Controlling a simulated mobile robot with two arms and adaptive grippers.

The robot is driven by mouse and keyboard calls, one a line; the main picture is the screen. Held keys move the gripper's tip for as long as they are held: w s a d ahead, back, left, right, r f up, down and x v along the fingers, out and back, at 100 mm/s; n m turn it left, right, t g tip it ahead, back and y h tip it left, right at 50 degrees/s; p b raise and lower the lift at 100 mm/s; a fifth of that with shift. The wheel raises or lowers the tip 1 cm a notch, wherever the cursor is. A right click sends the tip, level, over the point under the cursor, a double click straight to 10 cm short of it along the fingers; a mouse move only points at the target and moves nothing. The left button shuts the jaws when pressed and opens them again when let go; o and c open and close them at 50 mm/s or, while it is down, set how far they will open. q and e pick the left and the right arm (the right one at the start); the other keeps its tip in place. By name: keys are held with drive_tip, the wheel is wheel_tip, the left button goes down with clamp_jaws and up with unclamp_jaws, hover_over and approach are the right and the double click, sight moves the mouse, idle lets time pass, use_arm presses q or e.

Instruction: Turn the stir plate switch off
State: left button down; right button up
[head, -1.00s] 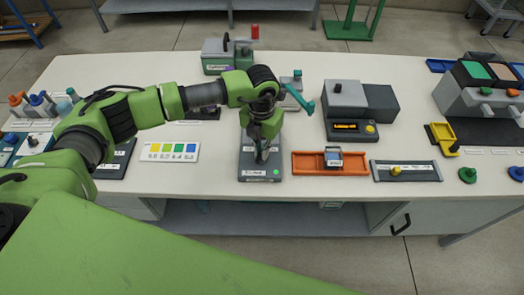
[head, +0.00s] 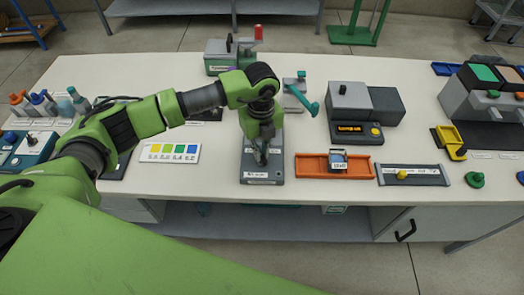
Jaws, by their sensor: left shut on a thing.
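The stir plate appears to be the dark grey flat unit (head: 276,165) with a white label on its front edge, near the front middle of the table. My left gripper (head: 261,158) points down onto its face and is shut on a small part there, which looks like the switch. The fingers and arm hide most of the switch, so its exact position is unclear. No lit green lamp shows on the unit's front right corner. My right gripper is not in view.
A colour chart (head: 170,153) lies left of the unit, and an orange tray (head: 312,166) stands close on its right. A grey slider panel (head: 425,175) and a grey instrument (head: 360,130) are further right. A teal-handled device (head: 309,106) stands behind.

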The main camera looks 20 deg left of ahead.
use_arm(q)
drive_tip(key=shift+a+r+n, duration=0.1)
drive_tip(key=shift+n, duration=1.6)
drive_tip(key=c, duration=2.2)
unclamp_jaws()
drive_tip(key=shift+s, duration=0.1)
drive_tip(key=shift+o, duration=0.2)
wheel_tip(320, 180, up, 12)
